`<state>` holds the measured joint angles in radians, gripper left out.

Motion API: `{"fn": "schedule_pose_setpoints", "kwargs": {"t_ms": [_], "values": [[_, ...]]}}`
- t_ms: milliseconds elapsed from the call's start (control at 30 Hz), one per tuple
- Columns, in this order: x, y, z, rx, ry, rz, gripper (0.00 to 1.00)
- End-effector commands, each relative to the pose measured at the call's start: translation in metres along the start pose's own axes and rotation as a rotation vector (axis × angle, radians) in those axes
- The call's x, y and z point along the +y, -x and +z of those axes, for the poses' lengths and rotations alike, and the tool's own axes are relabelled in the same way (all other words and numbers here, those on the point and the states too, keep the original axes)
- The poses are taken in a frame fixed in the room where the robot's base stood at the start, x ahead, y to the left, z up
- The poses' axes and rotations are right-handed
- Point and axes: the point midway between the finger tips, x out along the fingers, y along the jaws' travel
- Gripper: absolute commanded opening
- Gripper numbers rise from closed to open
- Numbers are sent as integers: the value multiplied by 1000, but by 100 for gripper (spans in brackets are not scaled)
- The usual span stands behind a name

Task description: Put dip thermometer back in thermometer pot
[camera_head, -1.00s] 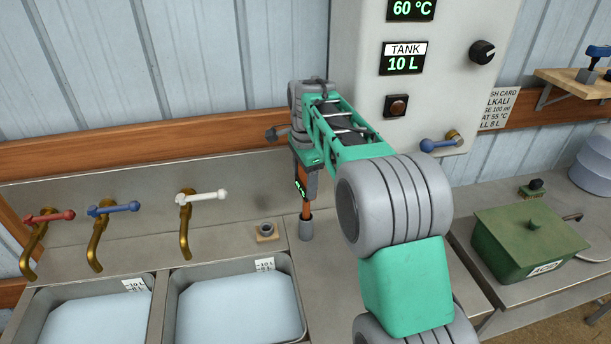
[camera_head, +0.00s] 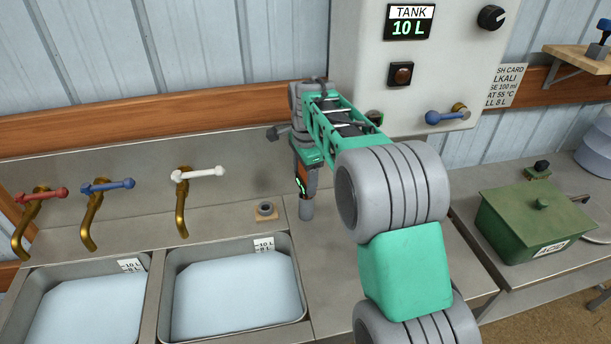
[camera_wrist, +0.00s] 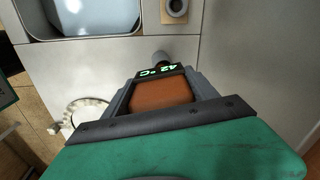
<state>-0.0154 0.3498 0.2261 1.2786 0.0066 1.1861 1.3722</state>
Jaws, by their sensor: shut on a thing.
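The dip thermometer has an orange body and a dark display (camera_head: 301,187) with green digits; in the wrist view its display (camera_wrist: 160,71) reads 42 °C. My gripper (camera_head: 306,166) is shut on the thermometer's body and holds it about upright.
Two water-filled basins (camera_head: 237,325) lie left, under red, blue and white taps (camera_head: 198,173). A white panel (camera_head: 440,75) stands behind. A green lidded box (camera_head: 535,222) stands at right.

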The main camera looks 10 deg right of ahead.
Motion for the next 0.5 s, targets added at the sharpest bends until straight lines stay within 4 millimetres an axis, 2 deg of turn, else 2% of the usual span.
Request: {"fn": "schedule_pose_setpoints", "kwargs": {"t_ms": [67,100,367,500], "values": [[0,0,0,0,0,1,2],[0,0,0,0,0,1,70],[0,0,0,0,0,1,91],[0,0,0,0,0,1,92]]}}
